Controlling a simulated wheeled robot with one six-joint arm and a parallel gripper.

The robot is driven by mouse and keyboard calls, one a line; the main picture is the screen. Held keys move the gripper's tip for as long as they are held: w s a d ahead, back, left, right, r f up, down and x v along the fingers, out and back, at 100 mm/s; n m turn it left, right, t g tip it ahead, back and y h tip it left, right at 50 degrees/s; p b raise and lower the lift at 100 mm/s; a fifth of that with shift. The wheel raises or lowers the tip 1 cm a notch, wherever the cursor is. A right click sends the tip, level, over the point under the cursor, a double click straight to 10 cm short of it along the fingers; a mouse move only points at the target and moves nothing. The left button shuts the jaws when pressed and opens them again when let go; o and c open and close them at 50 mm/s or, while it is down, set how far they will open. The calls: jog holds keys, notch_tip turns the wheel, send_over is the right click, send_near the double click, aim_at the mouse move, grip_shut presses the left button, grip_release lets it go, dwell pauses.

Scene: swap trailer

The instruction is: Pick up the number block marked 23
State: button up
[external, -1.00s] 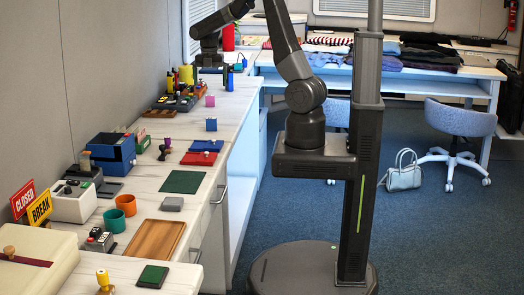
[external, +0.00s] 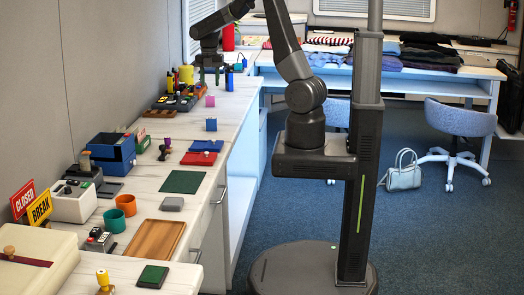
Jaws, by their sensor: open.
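My gripper (external: 209,78) is at the far end of the long white counter, pointing down with its fingers apart. Nothing can be seen between them. A small blue block (external: 229,81) stands just to the right of my gripper. No number 23 can be read on any block at this size, so I cannot tell which one is marked 23. Part of the counter behind my gripper is hidden.
A rack of dark and coloured items (external: 177,103) and a yellow container (external: 186,75) stand left of my gripper. A red pad (external: 199,158), green mat (external: 182,182), blue box (external: 112,153) and wooden tray (external: 155,239) lie nearer. Folded clothes (external: 375,62) cover the back table.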

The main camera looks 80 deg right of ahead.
jog(key=m+b, duration=0.6)
jog(key=m, duration=1.1)
send_over(210, 131)
jog(key=d, duration=0.2)
notch_tip(210, 131, down, 6)
jog(key=r, duration=0.1)
jog(key=f, duration=0.8)
jog(key=shift+w+a+f, duration=0.15)
jog(key=shift+w+f, duration=0.05)
jog(key=shift+w, duration=0.05)
jog(key=f, duration=0.5)
jog(key=shift+s+a+f, duration=0.1)
jog(key=shift+a+f, duration=0.2)
jog(key=shift+a, duration=0.05)
grip_shut()
